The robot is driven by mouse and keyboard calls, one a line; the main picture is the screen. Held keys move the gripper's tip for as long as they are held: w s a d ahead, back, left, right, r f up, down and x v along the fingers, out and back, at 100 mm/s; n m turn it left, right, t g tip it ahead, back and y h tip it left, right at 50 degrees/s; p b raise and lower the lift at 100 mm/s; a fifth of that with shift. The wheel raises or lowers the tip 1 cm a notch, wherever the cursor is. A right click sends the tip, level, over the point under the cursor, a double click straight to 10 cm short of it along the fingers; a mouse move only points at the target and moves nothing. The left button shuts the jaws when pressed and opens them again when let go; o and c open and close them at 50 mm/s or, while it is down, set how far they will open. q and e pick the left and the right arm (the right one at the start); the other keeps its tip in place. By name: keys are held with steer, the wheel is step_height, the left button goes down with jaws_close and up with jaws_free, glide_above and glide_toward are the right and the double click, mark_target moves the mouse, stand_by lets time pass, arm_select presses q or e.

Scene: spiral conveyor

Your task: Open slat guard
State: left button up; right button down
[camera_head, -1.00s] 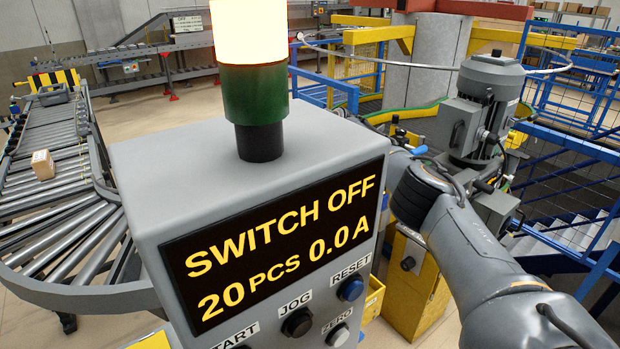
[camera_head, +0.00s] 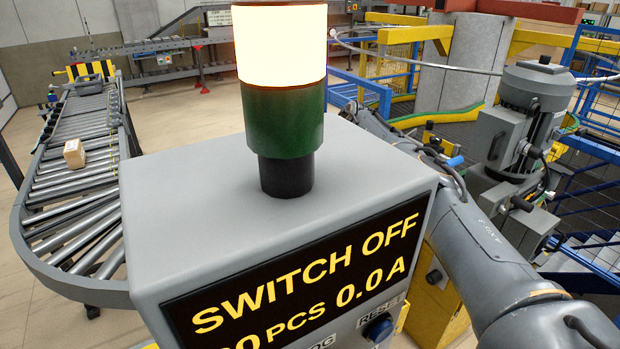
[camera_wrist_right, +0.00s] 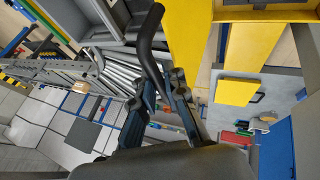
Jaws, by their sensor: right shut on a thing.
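A dark curved handle (camera_wrist_right: 149,38) shows in the right wrist view. My right gripper (camera_wrist_right: 163,82) is shut on it near its lower end. The handle stands beside a grey frame and a yellow panel; I cannot tell for sure whether it belongs to the slat guard. In the head view my right arm reaches in from the lower right, and its gripper is hidden behind the control box. My left gripper is not in view.
A grey control box (camera_head: 240,220) with a lit lamp (camera_head: 282,45) fills the head view's middle; its display reads "SWITCH OFF". A roller conveyor (camera_head: 85,165) carrying a carton (camera_head: 74,153) curves at left. A grey motor (camera_head: 530,120) and blue railings stand at right.

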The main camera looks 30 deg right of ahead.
steer(key=c, duration=1.4)
jaws_free()
steer(key=shift+o, duration=0.2)
steer(key=v, duration=1.2)
